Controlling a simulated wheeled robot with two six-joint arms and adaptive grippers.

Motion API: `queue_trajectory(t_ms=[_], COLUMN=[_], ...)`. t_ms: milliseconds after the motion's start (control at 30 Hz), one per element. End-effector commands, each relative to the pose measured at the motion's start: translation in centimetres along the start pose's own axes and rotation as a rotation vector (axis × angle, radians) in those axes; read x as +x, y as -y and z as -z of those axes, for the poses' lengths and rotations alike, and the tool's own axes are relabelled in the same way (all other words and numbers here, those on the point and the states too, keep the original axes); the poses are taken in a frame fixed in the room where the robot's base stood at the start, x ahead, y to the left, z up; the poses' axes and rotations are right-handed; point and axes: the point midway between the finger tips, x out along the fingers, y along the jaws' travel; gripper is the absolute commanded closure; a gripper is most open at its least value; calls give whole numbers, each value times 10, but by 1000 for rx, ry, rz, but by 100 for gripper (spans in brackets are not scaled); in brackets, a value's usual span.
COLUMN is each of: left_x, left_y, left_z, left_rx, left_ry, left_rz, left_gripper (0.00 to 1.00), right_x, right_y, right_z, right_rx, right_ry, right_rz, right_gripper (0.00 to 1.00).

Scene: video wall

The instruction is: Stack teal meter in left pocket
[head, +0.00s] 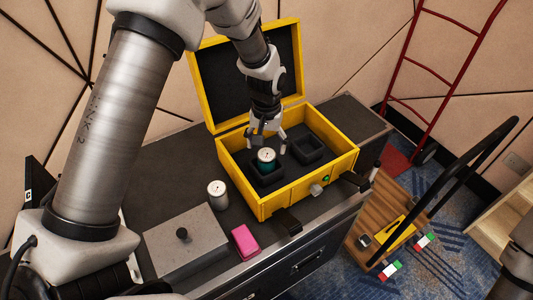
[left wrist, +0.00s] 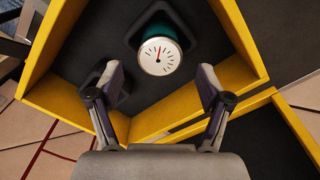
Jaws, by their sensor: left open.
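The teal meter (head: 266,160), with a round white dial, stands upright in the left pocket (head: 262,180) of the open yellow case (head: 290,199). Its top rises above the pocket rim; whether anything lies under it is hidden. My left gripper (head: 267,143) is open and empty just above and behind the meter. In the left wrist view the meter (left wrist: 161,55) shows just beyond the spread fingertips (left wrist: 160,80), apart from them. The right pocket (head: 306,150) is empty. My right gripper is not in view.
A silver meter (head: 217,195), a pink block (head: 244,242) and a grey plate with a black knob (head: 185,250) stand left of the case on the dark cabinet top. The raised lid (head: 210,89) stands behind the gripper. A cart (head: 385,235) stands at right.

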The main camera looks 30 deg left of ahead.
Motion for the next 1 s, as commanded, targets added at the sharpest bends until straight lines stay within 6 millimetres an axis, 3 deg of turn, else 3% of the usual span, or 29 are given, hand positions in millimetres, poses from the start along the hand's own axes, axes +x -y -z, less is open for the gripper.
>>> queue_trajectory(t_ms=[100, 300, 867, 1000], left_x=[-33, -71, -80, -98], left_y=[0, 0, 0, 0], left_z=[1, 0, 0, 0], left_rx=[0, 0, 0, 0], left_ry=[-5, -2, 0, 0], left_rz=[-2, -1, 0, 0], left_gripper=[21, 21, 21, 21], right_x=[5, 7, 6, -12], right_y=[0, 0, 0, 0], right_z=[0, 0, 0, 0], right_rx=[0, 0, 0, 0], right_ry=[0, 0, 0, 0], right_rz=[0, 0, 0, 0], right_gripper=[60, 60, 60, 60])
